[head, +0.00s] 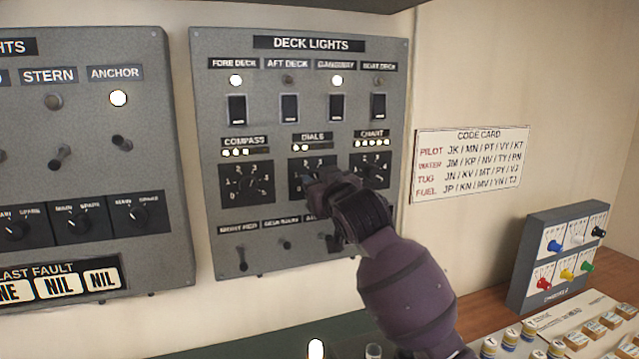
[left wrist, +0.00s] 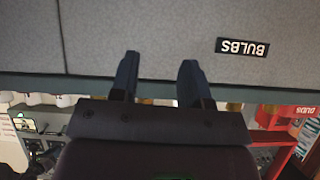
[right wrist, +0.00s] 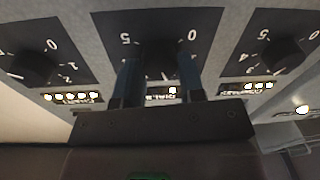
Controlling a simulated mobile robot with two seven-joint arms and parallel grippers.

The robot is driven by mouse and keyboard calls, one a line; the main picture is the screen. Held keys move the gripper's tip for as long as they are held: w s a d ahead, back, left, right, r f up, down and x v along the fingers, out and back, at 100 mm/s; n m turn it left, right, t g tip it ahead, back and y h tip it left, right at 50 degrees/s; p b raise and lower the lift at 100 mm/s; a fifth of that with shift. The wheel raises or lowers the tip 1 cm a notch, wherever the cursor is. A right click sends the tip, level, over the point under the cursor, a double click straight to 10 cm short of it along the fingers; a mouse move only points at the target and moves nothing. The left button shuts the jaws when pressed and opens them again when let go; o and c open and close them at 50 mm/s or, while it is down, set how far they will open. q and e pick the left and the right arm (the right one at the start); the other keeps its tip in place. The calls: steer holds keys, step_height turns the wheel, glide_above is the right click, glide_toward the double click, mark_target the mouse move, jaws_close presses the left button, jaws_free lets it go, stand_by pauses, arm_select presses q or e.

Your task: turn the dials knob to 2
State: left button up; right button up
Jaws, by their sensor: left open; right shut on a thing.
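The dials knob sits on its black scale plate (head: 297,166) under the DIALS label (head: 312,136) of the deck lights panel. My right gripper (head: 309,182) is shut on this knob and hides most of it and its pointer. In the right wrist view the fingers (right wrist: 158,75) straddle the knob, with the scale's 5 and 0 (right wrist: 191,34) showing upside down beyond them. At least one small lamp (right wrist: 172,90) by the dials label is lit there; a finger partly covers the row. My left gripper (left wrist: 158,75) is open and empty, near a grey surface with a BULBS label (left wrist: 242,48).
The compass knob (head: 246,183) and chart knob (head: 371,171) flank the dials knob closely. Switches (head: 289,107) lie above and small toggles (head: 286,243) below. A code card (head: 470,163) hangs on the right, above a box of coloured knobs (head: 560,258).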

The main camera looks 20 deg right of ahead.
steer(key=shift+r+n, duration=0.1)
steer(key=shift+n, duration=0.3)
steer(key=o, duration=0.9)
steer(key=s, duration=0.3)
steer(key=s+b, duration=0.1)
steer(key=s, duration=0.3)
steer(key=s+d+b, duration=0.1)
steer(key=s, duration=0.2)
steer(key=shift+s+f, duration=0.25)
steer(key=shift+s, duration=0.15)
